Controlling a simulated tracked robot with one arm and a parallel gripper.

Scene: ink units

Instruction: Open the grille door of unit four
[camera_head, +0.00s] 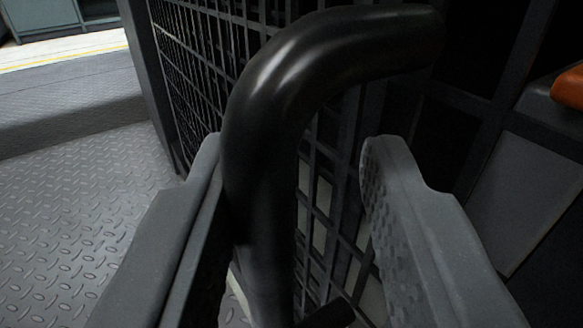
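A thick black curved handle (262,130) rises between the fingers of my gripper (290,165) and bends to the upper right. The left finger lies close against the handle's left side; I cannot tell whether it touches. A clear gap separates the handle from the right finger, so my gripper is open around it. The dark grille door (205,75), a mesh of thin bars, stands just behind the handle and is seen at a steep angle. Its lower part is partly hidden by the fingers and the handle. No unit number is visible.
Diamond-plate metal floor (80,235) lies open at the left, with a grey step (75,110) beyond it. A dark upright post (150,80) borders the grille. At the right are dark framing, a grey panel (525,190) and an orange object (568,88) at the edge.

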